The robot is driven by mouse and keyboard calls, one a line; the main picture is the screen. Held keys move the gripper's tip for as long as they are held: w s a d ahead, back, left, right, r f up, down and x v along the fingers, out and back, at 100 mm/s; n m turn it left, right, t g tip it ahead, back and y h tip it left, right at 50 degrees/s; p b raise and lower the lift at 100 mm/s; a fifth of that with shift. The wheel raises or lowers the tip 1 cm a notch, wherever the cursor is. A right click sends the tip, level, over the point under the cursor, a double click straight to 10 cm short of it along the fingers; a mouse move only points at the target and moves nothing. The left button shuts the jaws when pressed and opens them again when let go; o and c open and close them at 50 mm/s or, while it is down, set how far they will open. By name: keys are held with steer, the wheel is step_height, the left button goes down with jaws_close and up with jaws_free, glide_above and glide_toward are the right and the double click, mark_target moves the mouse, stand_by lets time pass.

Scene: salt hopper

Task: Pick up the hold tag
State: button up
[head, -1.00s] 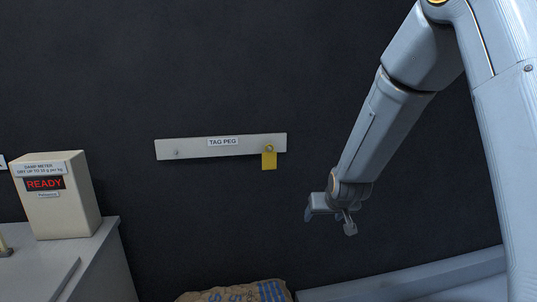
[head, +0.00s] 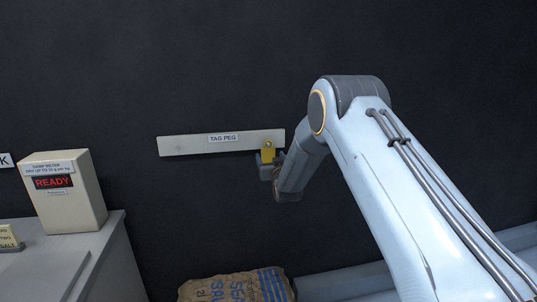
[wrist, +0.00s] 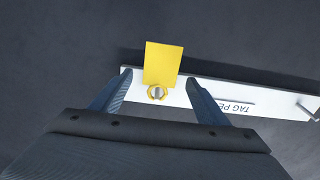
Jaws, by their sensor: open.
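The yellow hold tag (head: 268,152) hangs from a peg at the right end of the white strip labelled TAG PEG (head: 190,145) on the dark wall. In the wrist view the tag (wrist: 163,62) appears upside down, with its ring (wrist: 157,92) around the peg. My gripper (head: 268,164) is at the tag in the head view and hides its lower part. In the wrist view my gripper (wrist: 158,80) is open, one finger on each side of the tag and ring, with gaps on both sides.
A beige damp meter (head: 62,192) reading READY stands on a grey cabinet (head: 100,255) at the left. A printed sack (head: 235,287) lies below the strip. A second peg (wrist: 307,112) is at the strip's other end. The wall around the tag is clear.

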mark_target(269, 154)
steer(key=shift+f+p+x, duration=0.15)
steer(key=shift+p+x, duration=0.3)
steer(key=shift+x, duration=0.8)
steer(key=shift+f+p+x, duration=0.15)
steer(key=shift+p+x, duration=0.3)
steer(key=shift+x, duration=0.8)
steer(key=c, duration=1.1)
steer(key=shift+r+b, duration=0.15)
steer(key=shift+b, duration=0.15)
